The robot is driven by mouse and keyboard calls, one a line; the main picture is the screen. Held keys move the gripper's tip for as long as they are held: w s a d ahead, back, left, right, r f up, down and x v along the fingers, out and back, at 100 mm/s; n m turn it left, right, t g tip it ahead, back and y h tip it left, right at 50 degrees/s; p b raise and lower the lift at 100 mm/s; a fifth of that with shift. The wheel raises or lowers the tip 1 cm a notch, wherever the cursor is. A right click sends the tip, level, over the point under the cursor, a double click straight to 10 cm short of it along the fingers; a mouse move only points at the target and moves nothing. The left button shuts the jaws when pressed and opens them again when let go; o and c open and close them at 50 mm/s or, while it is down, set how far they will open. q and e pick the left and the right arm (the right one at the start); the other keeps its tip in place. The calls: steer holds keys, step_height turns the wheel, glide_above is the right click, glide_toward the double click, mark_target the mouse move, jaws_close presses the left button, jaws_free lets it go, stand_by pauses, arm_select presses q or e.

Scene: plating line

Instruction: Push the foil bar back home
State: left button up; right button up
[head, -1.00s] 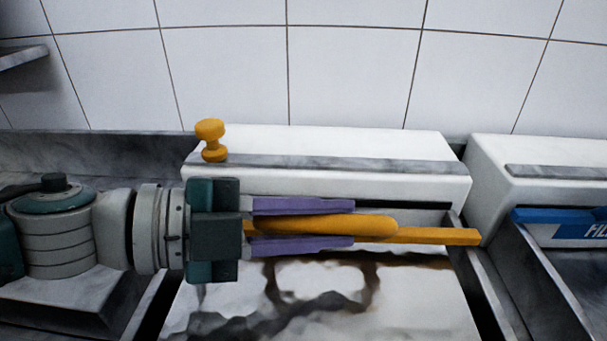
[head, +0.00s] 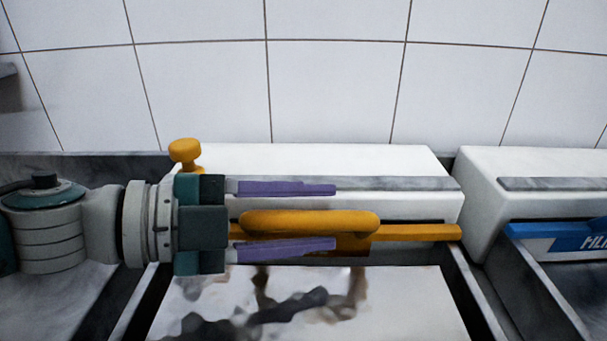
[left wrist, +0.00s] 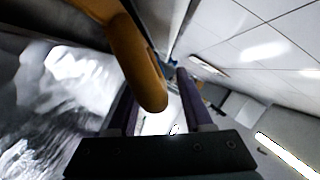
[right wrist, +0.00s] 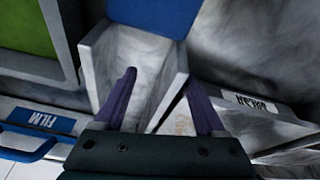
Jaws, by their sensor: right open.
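The orange foil bar (head: 420,232) lies level along the lower front of the white dispenser box (head: 400,206), close to its dark slot. Its thick rounded handle (head: 310,223) sits at the middle. My left gripper (head: 335,217) is open, with one purple finger behind the handle and one in front, and gaps show on both sides. In the left wrist view the handle (left wrist: 140,65) rises past the fingers. A shiny foil sheet (head: 410,300) lies in front of the bar. My right gripper (right wrist: 161,78) is open and empty, away from the bar.
An orange knob (head: 185,152) stands at the box's left end. To the right is a second white box (head: 535,170) with a blue labelled bar (head: 580,235). A tiled wall closes the back. A grey open bin (right wrist: 140,50) lies below my right fingers.

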steer(key=shift+a, duration=0.1)
steer(key=shift+f, duration=0.15)
arm_select(q)
steer(key=v, duration=1)
